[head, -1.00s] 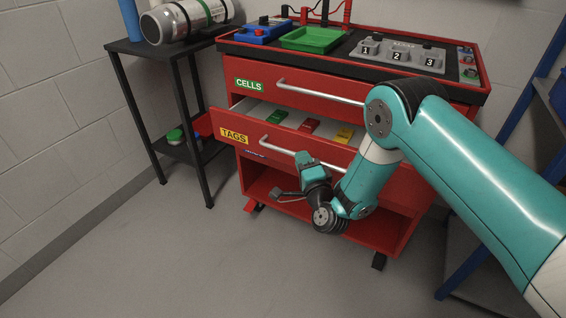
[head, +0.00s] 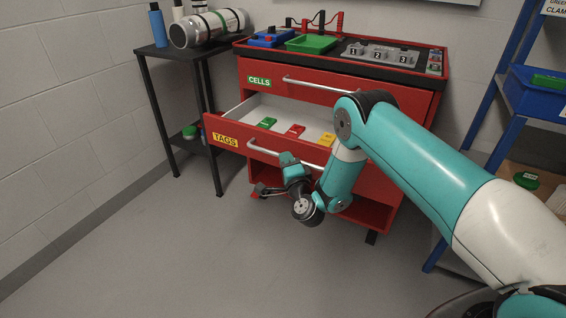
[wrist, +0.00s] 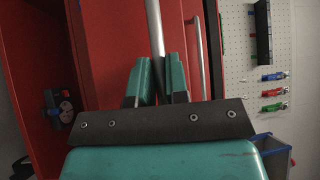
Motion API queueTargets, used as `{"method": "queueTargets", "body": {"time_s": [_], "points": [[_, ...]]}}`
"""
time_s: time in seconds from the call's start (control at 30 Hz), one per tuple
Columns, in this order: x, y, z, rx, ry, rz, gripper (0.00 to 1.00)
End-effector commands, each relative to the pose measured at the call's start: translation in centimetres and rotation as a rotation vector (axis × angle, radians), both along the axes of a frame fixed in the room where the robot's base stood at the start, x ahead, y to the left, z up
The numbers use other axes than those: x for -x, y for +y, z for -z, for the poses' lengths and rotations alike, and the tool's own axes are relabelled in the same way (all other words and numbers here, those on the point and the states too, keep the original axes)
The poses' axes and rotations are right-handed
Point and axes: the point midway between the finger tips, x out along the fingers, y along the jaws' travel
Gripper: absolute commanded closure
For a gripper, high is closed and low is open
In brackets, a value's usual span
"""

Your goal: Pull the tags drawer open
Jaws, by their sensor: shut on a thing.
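The TAGS drawer (head: 222,140) is the red lower drawer of the cabinet, with a yellow label at its left end. It stands open, showing a pale interior with a green, a red and a yellow tag (head: 295,131) inside. Its silver bar handle (head: 315,166) runs along the front. My gripper (head: 288,160) is at the handle in the head view, its contact partly hidden by the wrist. In the wrist view the teal fingers (wrist: 160,75) are shut on the metal bar (wrist: 154,30).
The CELLS drawer (head: 300,91) above is shut. A black side table (head: 160,50) with a silver cylinder (head: 208,28) stands left. A blue-framed shelf (head: 497,120) stands right. The grey floor (head: 170,250) in front is clear.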

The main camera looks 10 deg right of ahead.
Motion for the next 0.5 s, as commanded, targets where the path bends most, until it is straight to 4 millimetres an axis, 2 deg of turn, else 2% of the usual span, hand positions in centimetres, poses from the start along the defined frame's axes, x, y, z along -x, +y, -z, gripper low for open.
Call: {"method": "queueTargets", "body": {"time_s": [0.17, 0.2, 0.3, 0.5], "points": [[0.10, -0.01, 0.17, 0.000, 0.001, 0.005, 1.00], [0.09, 0.06, 0.16, 0.000, 0.001, 0.004, 0.83], [0.09, 0.19, 0.15, 0.000, 0.001, 0.001, 0.60], [0.05, 0.29, 0.08, 0.000, 0.000, -0.002, 0.60]]}}
